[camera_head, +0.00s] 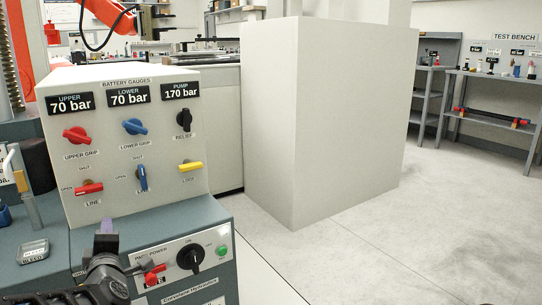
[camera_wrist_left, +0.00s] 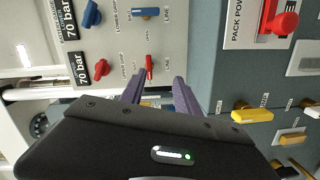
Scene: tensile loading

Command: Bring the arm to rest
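My left gripper (camera_head: 106,232) is at the lower left of the head view, in front of the grey hydraulic console. In the left wrist view its two purple fingers (camera_wrist_left: 158,85) stand apart with nothing held between them. Beyond them is the pale gauge panel (camera_wrist_left: 120,40) with a red line lever (camera_wrist_left: 149,67) and a red upper grip knob (camera_wrist_left: 100,68). The fingers appear clear of these controls. My right gripper is in neither view.
The gauge panel (camera_head: 125,150) reads 70, 70 and 170 bar. Below it are a red-handled power lever (camera_head: 152,273) and a black rotary knob (camera_head: 190,255). A large pale cabinet (camera_head: 320,110) stands mid-view. Open floor (camera_head: 440,230) lies to the right, before the test bench (camera_head: 495,78).

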